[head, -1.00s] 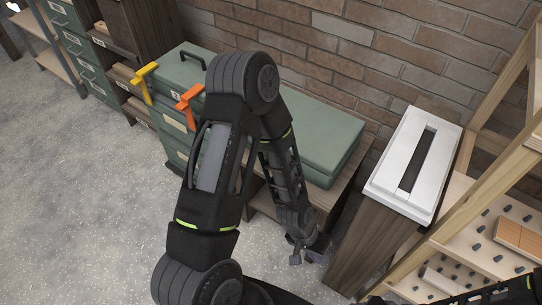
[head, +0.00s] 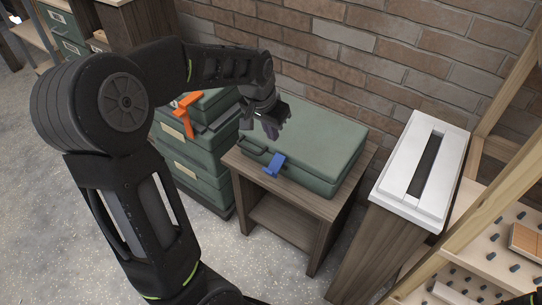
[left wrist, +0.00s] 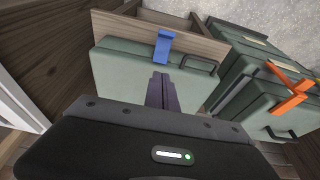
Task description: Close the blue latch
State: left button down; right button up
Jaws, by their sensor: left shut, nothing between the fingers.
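The blue latch (head: 275,164) is on the front edge of a closed green case (head: 317,146), and it juts out from that edge. The latch also shows in the left wrist view (left wrist: 164,46), at the far edge of the case. My left gripper (head: 271,131) is above the case lid, behind the latch and apart from it. In the left wrist view its fingers (left wrist: 161,78) are together and empty, pointing towards the latch side.
The case lies on a brown wooden stand (head: 268,191). Left of it stand stacked green cases with an orange latch (head: 187,110). A white-topped wooden cabinet (head: 406,184) stands to the right, and a brick wall (head: 335,55) behind. The floor in front is clear.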

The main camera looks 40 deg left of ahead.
pick_arm(q)
send_over(273, 169)
jog(key=w, duration=0.2)
notch_tip(273, 169, down, 10)
jog(key=shift+b, duration=0.3)
jog(key=shift+s+f, duration=0.25)
jog(key=shift+s, duration=0.3)
jog(key=shift+s+f, duration=0.2)
jog(key=shift+s, duration=0.3)
jog(key=shift+s+f, duration=0.35)
jog(key=shift+s, duration=0.2)
